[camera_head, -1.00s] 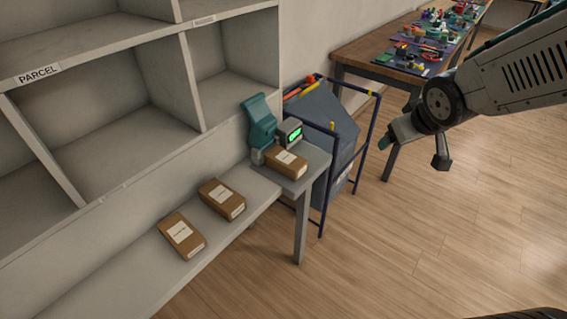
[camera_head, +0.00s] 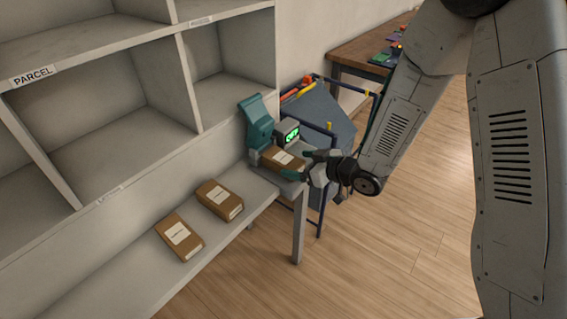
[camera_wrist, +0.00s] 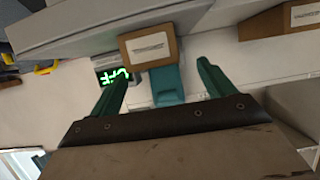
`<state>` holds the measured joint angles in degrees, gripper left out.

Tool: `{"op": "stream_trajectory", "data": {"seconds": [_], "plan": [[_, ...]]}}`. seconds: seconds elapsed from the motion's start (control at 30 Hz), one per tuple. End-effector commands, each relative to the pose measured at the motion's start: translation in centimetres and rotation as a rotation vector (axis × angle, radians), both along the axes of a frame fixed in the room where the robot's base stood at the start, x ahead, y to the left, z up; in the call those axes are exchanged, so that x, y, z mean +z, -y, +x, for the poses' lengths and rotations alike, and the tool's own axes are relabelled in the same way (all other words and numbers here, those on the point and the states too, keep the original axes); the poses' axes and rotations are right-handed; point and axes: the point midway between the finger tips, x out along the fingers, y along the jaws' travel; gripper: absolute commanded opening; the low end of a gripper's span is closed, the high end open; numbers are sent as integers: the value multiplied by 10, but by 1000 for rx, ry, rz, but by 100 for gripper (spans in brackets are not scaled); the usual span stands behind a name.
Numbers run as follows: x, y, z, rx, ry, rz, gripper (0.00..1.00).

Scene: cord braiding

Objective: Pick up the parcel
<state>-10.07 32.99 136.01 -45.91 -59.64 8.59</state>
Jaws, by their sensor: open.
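A brown cardboard parcel (camera_head: 279,160) with a white label lies on the small grey stand beside a teal device with a green lit display (camera_head: 291,134). My gripper (camera_head: 305,164) is at the right side of this parcel, its teal fingers pointing toward it. In the wrist view the gripper (camera_wrist: 162,86) is open and its two fingers are spread apart. Two more parcels, one nearer (camera_head: 180,237) and one in the middle (camera_head: 220,200), lie on the low shelf ledge.
A grey shelf unit with a PARCEL label (camera_head: 34,76) and empty compartments stands at the left. A blue-framed cart (camera_head: 320,108) stands just behind the stand. A wooden workbench (camera_head: 352,64) is at the back. Floor (camera_head: 400,240) in front is clear.

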Motion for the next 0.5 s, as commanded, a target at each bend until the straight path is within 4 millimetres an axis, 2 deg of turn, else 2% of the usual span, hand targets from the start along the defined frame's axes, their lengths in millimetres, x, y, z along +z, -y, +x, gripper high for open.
{"op": "stream_trajectory", "data": {"seconds": [0.23, 0.5], "plan": [[-18, -22, 24, 0, 0, -1, 82], [-22, -31, 31, -2, 0, -1, 82]]}}
